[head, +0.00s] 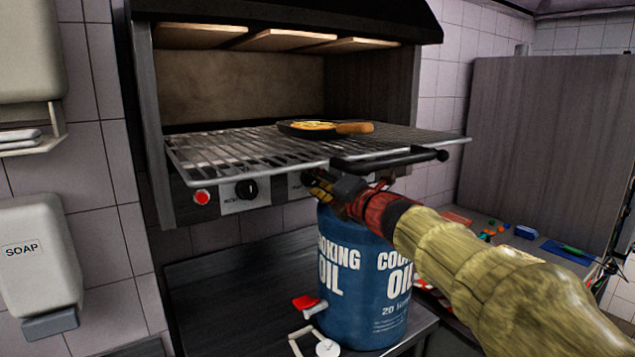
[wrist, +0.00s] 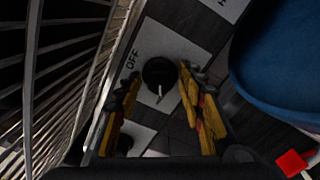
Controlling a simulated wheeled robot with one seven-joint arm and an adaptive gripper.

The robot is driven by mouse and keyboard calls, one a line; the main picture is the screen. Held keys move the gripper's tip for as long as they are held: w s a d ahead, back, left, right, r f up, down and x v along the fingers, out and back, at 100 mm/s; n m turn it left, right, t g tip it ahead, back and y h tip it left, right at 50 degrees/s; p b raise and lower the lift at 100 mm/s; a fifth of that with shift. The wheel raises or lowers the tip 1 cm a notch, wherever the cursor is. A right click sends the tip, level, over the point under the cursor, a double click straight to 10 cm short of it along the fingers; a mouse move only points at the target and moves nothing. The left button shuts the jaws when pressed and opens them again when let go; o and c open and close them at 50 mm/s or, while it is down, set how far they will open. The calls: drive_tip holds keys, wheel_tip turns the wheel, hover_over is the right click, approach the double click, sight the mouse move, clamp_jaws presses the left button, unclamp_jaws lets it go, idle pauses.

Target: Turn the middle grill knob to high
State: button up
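The middle grill knob (wrist: 158,72) is a round black knob on a white plate, seen in the wrist view with a white pointer mark at its lower edge. The word OFF is printed on the plate left of it. My gripper (wrist: 157,88) is open, with one yellow-and-black finger on each side of the knob; I cannot tell whether they touch it. In the head view my gripper (head: 318,184) is at the grill's front panel, below the rack handle, and hides the middle knob. The left knob (head: 246,189) is in clear view.
A blue cooking oil drum (head: 362,285) with a red tap stands right under my gripper. The grill rack (head: 225,158) and its black handle (head: 385,161) jut out just above. A pan (head: 300,130) with food sits on the rack. A red button (head: 202,197) is at left.

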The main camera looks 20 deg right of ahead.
drive_tip(key=shift+o, duration=0.6)
drive_tip(key=shift+s, duration=0.1)
drive_tip(key=shift+s+d, duration=0.2)
drive_tip(key=shift+s, duration=0.1)
drive_tip(key=v, duration=1.1)
